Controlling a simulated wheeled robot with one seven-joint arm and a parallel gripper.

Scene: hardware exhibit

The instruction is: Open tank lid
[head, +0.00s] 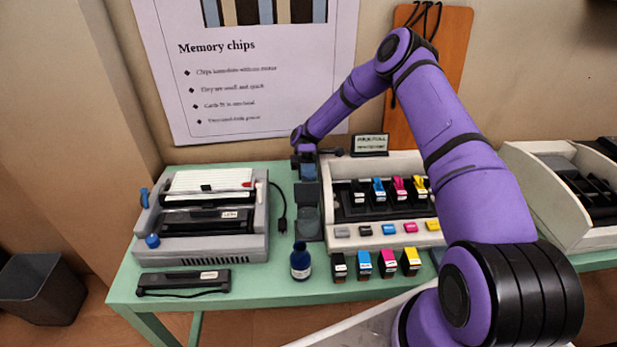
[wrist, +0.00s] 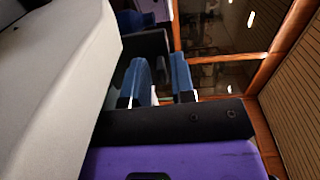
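The ink tank (head: 310,224) appears to be the narrow dark grey box at the left side of the cream printer, though I cannot be sure. A dark grey panel (head: 308,195), possibly its lid, shows behind and above it; its exact angle is unclear. My gripper (head: 307,176) hangs down just behind and above this panel. In the wrist view my gripper's two blue fingers (wrist: 161,82) stand apart, with nothing visible between them. A dark grey part (wrist: 146,46) lies beyond the left fingertip; I cannot tell whether they touch.
The cream printer (head: 436,227) holds several coloured cartridges, and more cartridges (head: 364,264) stand in front. A blue bottle (head: 300,262) stands before the tank. A grey typewriter-like machine (head: 205,246) stands left, with a black cable (head: 281,224) beside it. A small sign (head: 370,145) stands behind the printer.

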